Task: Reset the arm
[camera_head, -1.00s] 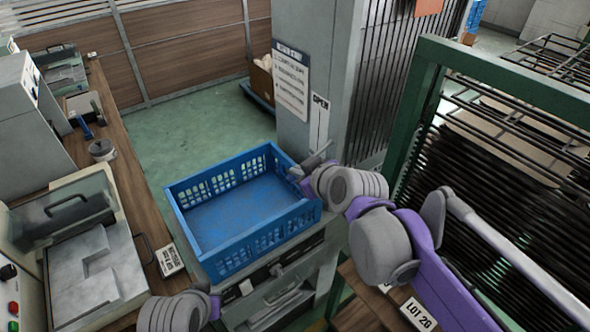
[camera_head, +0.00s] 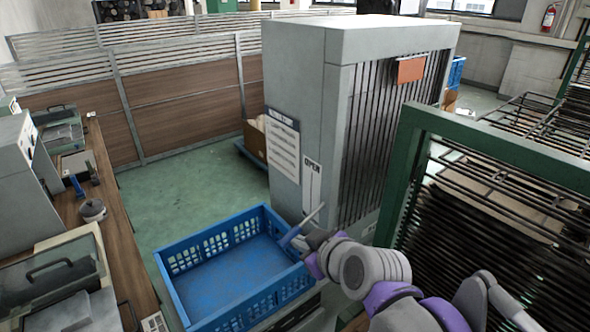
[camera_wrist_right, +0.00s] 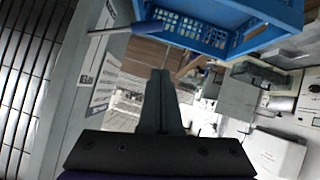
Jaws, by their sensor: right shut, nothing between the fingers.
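My right gripper (camera_head: 300,243) is at the end of the purple and grey arm in the head view, close to the right rim of the blue crate (camera_head: 188,318). Its fingers are shut and empty in the right wrist view (camera_wrist_right: 160,76). A rod with a blue grip (camera_head: 290,236) lies close to the gripper, beside the tall grey cabinet (camera_head: 305,135); it also shows in the right wrist view (camera_wrist_right: 140,27). I cannot tell whether the gripper touches it. My left gripper is not in view.
The crate is empty. A green-framed rack (camera_head: 412,165) stands at the right. A wooden bench (camera_head: 125,262) with machines runs along the left. The green floor (camera_head: 190,200) beyond the crate is clear.

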